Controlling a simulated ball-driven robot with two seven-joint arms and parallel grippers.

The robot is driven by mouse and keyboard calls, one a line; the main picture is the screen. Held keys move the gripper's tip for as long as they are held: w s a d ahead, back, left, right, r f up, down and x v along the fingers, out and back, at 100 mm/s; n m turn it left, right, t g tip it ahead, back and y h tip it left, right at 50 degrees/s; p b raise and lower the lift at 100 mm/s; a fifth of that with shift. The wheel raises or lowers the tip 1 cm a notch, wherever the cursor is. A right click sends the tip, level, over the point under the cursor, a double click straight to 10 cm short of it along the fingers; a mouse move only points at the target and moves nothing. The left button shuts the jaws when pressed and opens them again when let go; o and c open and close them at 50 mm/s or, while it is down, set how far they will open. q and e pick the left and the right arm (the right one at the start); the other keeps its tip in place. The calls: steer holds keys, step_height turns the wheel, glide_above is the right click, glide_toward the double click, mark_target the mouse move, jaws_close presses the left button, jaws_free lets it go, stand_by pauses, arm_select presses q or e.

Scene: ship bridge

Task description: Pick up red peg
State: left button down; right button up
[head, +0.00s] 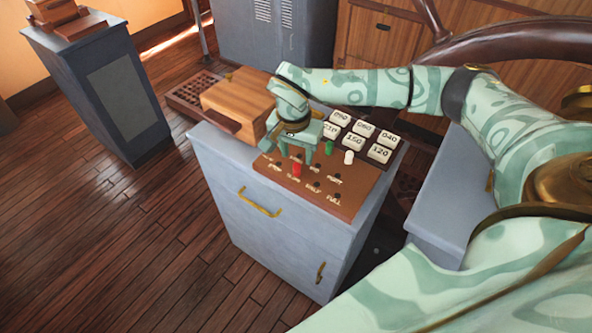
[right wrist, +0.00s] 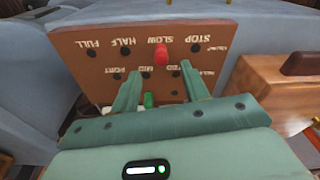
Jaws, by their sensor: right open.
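The red peg (head: 296,169) stands upright in the brown peg board (head: 331,203), at the row of STOP, SLOW, HALF and FULL labels. In the right wrist view the red peg (right wrist: 161,53) is by the SLOW label, ahead of the fingertips. My right gripper (head: 296,153) points down over the board, just behind the red peg in the head view. In the right wrist view its two fingers (right wrist: 160,72) are apart with nothing held between them. A green peg (head: 329,147) and a white peg (head: 348,157) stand on the board. My left gripper is not in view.
Pale numbered blocks (head: 353,143) stand behind the board. A wooden box (head: 238,102) is at the left on the grey cabinet (head: 262,207). A dark grate (head: 194,95) lies beyond it. A ship's wheel (head: 520,42) is at upper right.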

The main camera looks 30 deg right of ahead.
mark_target(297, 165)
steer(key=f, duration=0.5)
steer(key=shift+w+d+f+b, duration=0.15)
steer(key=shift+w+b, duration=0.1)
steer(key=shift+b, duration=0.15)
jaws_close()
